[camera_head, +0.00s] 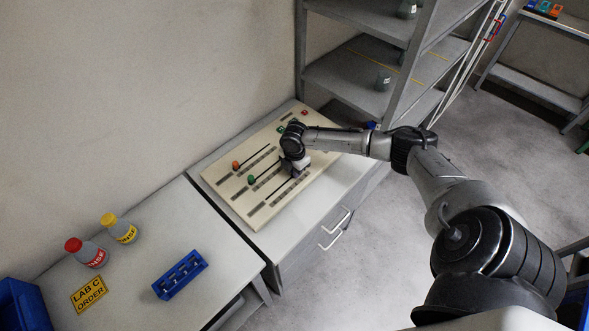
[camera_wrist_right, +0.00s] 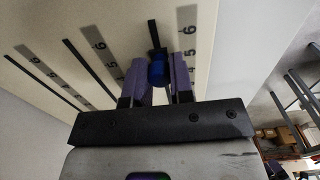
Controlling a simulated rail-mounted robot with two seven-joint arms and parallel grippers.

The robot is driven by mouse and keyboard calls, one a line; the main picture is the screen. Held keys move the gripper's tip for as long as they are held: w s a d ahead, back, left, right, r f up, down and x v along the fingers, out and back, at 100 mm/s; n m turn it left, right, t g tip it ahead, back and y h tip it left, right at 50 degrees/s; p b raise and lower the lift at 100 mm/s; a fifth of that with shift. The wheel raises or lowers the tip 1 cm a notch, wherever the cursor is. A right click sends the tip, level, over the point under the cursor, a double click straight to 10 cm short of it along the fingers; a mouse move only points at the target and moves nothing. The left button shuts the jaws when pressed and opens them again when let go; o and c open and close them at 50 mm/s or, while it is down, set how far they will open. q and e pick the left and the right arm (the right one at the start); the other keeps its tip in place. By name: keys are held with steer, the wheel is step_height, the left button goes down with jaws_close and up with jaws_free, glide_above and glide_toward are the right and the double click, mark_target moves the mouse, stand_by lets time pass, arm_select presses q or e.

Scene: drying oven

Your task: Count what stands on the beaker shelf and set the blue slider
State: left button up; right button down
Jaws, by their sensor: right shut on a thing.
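A cream slider panel (camera_head: 229,190) lies on the cabinet top with several slots; an orange knob (camera_head: 236,165) and a green knob (camera_head: 251,180) show on it. My right gripper (camera_head: 296,168) is over the slot nearest the front edge. In the right wrist view, my right gripper (camera_wrist_right: 160,66) has its purple fingers shut on the blue slider (camera_wrist_right: 158,72), which is roughly level with the second number below the slot's end, apparently 5. The shelf rack (camera_head: 345,75) holds a grey beaker (camera_head: 383,81) on a middle shelf and another beaker (camera_head: 407,9) higher up. My left gripper is out of view.
The floor (camera_head: 340,275) in front of the cabinet is clear. My right arm spans the panel's right side.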

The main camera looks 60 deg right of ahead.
mark_target(290, 179)
steer(key=shift+w+a+r+p, duration=0.15)
steer(key=shift+a+p, duration=0.35)
steer(key=shift+a, duration=0.05)
steer(key=shift+w+a+r+p, duration=0.1)
steer(key=shift+w+a+p, duration=0.05)
steer(key=shift+a+p, duration=0.35)
steer(key=shift+a+f, duration=0.15)
steer(key=shift+a, duration=0.1)
steer(key=c, duration=1)
jaws_free()
steer(key=shift+d+f, duration=0.1)
steer(key=shift+r+p, duration=0.35)
steer(key=shift+r, duration=6.6)
